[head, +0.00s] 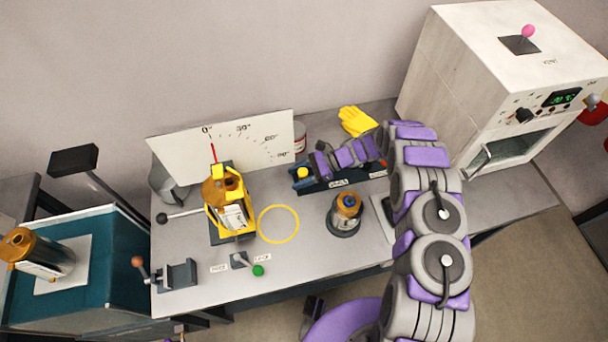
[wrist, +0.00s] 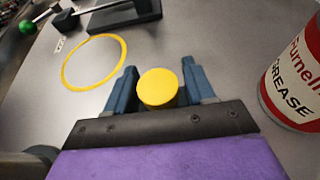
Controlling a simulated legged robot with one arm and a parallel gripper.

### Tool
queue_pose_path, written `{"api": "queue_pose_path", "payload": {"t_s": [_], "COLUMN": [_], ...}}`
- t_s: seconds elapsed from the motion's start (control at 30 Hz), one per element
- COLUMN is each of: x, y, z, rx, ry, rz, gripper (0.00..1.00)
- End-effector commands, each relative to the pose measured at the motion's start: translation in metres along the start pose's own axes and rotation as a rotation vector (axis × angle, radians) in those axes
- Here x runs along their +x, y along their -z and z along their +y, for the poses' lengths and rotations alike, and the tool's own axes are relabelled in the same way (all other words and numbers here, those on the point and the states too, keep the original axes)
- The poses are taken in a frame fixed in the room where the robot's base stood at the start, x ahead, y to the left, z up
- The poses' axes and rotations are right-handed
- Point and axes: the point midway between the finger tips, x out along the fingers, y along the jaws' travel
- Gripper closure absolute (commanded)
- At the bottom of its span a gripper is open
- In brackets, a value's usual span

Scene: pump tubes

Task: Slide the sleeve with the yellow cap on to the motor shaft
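The yellow cap (head: 302,173) is at the left end of the dark, labelled rack (head: 340,183). In the wrist view the round cap (wrist: 157,87) sits between the two blue fingers of my gripper (wrist: 160,80). A narrow gap shows on its right side, and I cannot tell whether the fingers grip it. The sleeve below the cap is hidden. In the head view my gripper (head: 306,177) reaches in from the right, over the rack. A copper-coloured motor (head: 222,190) sits in a yellow cradle on the table's left half. I cannot make out its shaft clearly.
A yellow ring (head: 278,224) lies beside the cradle. A copper-topped part (head: 347,205) stands on a dark round base. A grease can (wrist: 296,85) stands close to my gripper's right in the wrist view. An angle board (head: 260,135) stands behind.

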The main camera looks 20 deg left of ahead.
Motion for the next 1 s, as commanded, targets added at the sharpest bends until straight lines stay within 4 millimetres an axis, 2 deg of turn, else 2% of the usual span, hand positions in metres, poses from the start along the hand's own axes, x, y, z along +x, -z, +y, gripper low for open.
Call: {"api": "queue_pose_path", "payload": {"t_s": [0.07,0.47,0.77,1.0], "x": [0.0,-0.001,-0.001,-0.007], "y": [0.0,0.0,-0.001,-0.016], "z": [0.0,0.001,0.0,-0.001], "rx": [0.0,0.0,-0.001,-0.003], "ry": [0.0,0.0,0.0,-0.001], "rz": [0.0,0.0,0.0,0.002], "gripper": [0.54,0.92,0.94,0.94]}}
